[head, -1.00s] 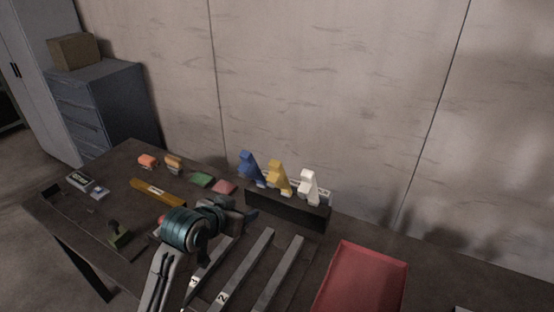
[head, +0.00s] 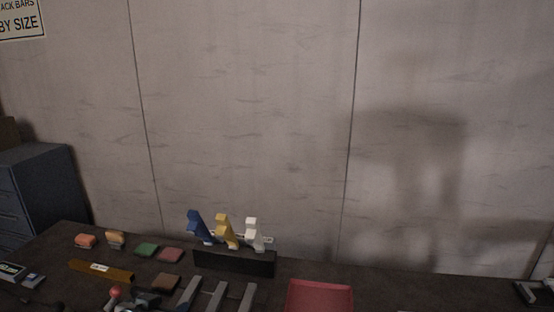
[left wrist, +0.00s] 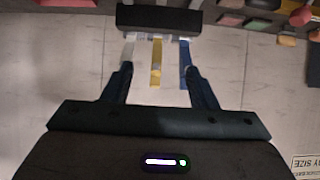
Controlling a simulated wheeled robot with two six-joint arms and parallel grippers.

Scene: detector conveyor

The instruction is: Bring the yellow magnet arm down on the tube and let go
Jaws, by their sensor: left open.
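The yellow magnet arm (head: 226,232) stands raised and leaning in the middle of a black block (head: 235,263). A blue arm (head: 198,226) is on its left and a white arm (head: 252,234) on its right. In the left wrist view, which is upside down, the yellow arm (left wrist: 156,62) lies between the spread fingers of my left gripper (left wrist: 160,78). The gripper is open, with nothing clamped. The white and blue arms lie close to its fingers. A thin pale bar crosses by the arms; I cannot tell if it is the tube. My right gripper is out of view.
A red tray (head: 320,295) is right of several grey bars (head: 216,296). Green (head: 147,250) and pink (head: 171,255) pads, orange blocks and a yellow-brown level (head: 100,270) lie on the left. A wall stands close behind the table.

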